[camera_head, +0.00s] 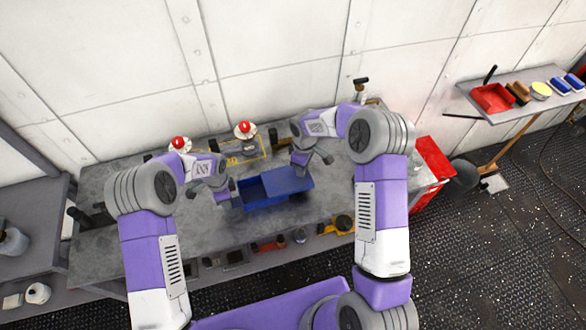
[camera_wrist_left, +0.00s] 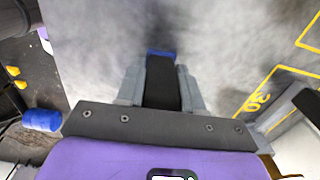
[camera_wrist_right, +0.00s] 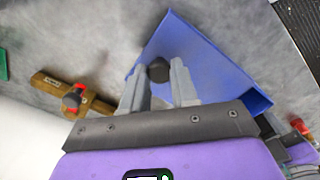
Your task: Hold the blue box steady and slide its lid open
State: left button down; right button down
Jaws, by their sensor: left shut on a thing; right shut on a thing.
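The blue box (camera_head: 262,203) stands on the grey workbench, its dark inside showing at the left end. Its blue lid (camera_head: 291,181) is shifted to the right and covers the right part. My left gripper (camera_head: 236,200) is shut on the box at its left end; only a small blue part of the box (camera_wrist_left: 161,53) shows past the fingers in the left wrist view. My right gripper (camera_head: 300,168) is shut on the dark knob (camera_wrist_right: 158,70) of the lid, which also shows in the right wrist view (camera_wrist_right: 205,65).
Two red-topped items (camera_head: 245,129) stand at the back of the workbench (camera_head: 110,240). Several tools lie along the front edge, with a yellow one (camera_head: 338,225) at the right. A red cabinet (camera_head: 432,165) is at the right end. A side shelf (camera_head: 520,95) holds more items.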

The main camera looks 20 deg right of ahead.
pick_arm(q)
jog(key=shift+a, duration=0.15)
pick_arm(e)
jog(key=c, duration=0.8)
grip_release()
jog(key=shift+c, duration=0.2)
notch_tip(320, 180, up, 12)
pick_arm(q)
jog(key=c, duration=0.6)
grip_release()
jog(key=shift+c, duration=0.2)
